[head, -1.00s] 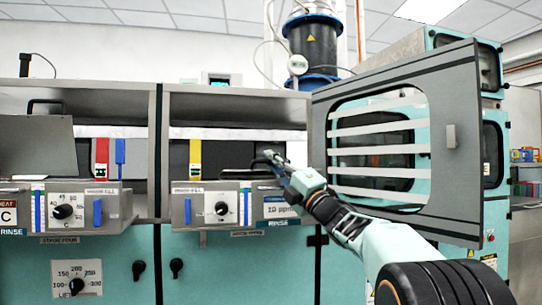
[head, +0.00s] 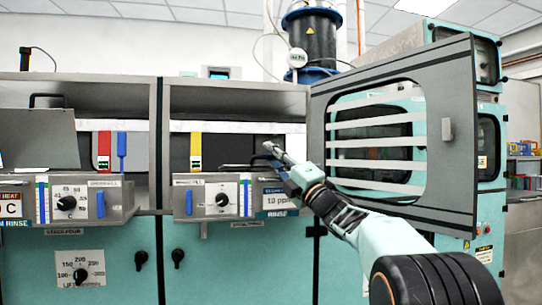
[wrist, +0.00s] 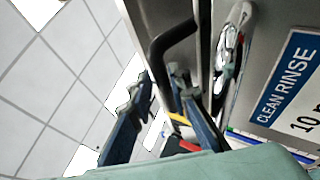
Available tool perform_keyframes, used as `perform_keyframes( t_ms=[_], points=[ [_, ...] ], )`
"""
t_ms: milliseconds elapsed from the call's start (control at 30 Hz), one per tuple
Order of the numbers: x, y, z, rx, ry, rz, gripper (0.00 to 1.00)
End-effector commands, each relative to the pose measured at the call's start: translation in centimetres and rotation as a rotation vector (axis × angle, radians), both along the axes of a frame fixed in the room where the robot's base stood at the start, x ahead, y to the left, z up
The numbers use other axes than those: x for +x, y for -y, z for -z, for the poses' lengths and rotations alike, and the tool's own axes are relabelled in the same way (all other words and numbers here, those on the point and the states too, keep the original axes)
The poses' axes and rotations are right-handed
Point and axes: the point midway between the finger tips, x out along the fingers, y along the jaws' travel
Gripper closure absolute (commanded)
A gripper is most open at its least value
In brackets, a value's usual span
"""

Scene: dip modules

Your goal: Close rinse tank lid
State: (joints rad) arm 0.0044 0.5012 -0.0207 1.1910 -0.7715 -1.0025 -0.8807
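The rinse tank is the right bay, with a grey front panel (head: 208,200) marked RINSE and 10 ppm. Its lid (head: 240,167) shows only as a thin dark edge, seeming to lie low and nearly flat above the panel; whether it is fully down I cannot tell. My gripper (head: 270,152) is at the right end of this bay, beside the dark lid handle. In the wrist view, the bent black handle (wrist: 172,40) reaches down toward the space between my two spread fingers (wrist: 160,105). Contact with the handle is unclear. A CLEAN RINSE label (wrist: 290,75) is to the right.
The neighbouring left tank has a grey lid (head: 38,138) standing raised. A large grey door with a window (head: 450,190) stands open close to the right of my arm. Yellow (head: 195,150) and red (head: 104,150) tags hang inside the bays.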

Motion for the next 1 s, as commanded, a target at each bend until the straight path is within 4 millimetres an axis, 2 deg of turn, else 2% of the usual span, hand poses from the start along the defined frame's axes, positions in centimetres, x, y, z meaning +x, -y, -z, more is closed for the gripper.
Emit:
perform_keyframes(
  t_ms=[200,367,700,1000],
  points=[
    [-0.2,0.2,0.0,0.001,0.001,0.000,0.83],
    [-0.9,1.0,0.8,-0.001,-0.002,0.001,0.83],
    [-4.5,4.6,4.0,0.001,-0.004,0.005,0.83],
    [-7.0,6.7,6.1,0.000,-0.002,0.002,0.83]
  ],
)
